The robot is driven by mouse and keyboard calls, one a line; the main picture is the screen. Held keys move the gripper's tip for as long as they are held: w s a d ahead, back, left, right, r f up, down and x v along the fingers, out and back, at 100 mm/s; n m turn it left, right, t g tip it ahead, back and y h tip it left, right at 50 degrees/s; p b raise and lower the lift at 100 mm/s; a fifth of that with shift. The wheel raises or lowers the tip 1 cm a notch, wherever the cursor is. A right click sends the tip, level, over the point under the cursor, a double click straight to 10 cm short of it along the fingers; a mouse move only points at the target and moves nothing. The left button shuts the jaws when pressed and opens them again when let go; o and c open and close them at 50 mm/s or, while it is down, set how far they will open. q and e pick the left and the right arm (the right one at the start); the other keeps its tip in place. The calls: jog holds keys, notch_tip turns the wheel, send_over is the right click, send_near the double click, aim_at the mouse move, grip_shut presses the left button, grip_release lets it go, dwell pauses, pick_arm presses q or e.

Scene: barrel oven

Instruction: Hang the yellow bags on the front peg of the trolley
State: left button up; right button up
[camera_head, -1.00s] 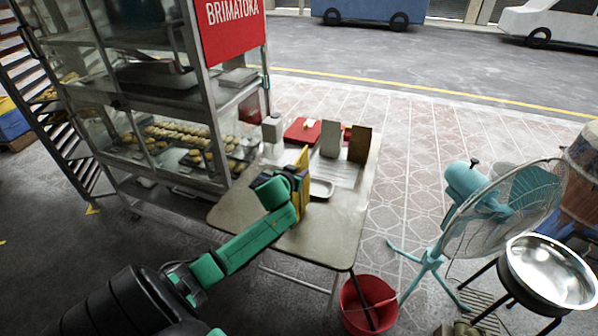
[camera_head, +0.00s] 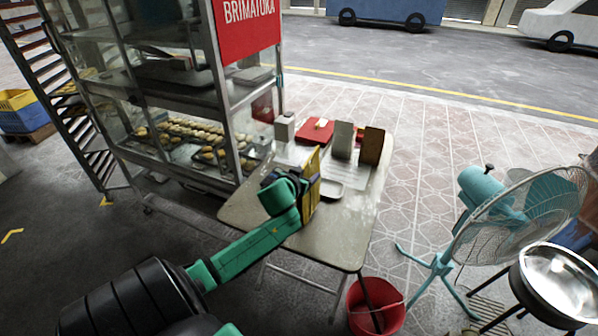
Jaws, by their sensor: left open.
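The yellow bags (camera_head: 313,164) show as a narrow upright yellow shape on the small table (camera_head: 255,210) beside the trolley. My left gripper (camera_head: 306,191) is at the bags, at the end of my green arm that comes in from the lower left. It is open, and its wrist covers the bags' lower left part. I cannot tell whether the fingers touch the bags. The trolley (camera_head: 232,110) is a metal and glass cabinet with pastries and a red sign, left of the table. I cannot make out its front peg. My right gripper is not in view.
A red tray (camera_head: 314,130), a brown box (camera_head: 372,146) and a small white tray (camera_head: 331,189) are on the table. A red bucket (camera_head: 376,312) stands below its front right. A teal fan (camera_head: 520,210) and a steel bowl (camera_head: 558,283) are at right. The tiled pavement behind is clear.

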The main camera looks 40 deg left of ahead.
pick_arm(q)
jog(key=v, duration=0.8)
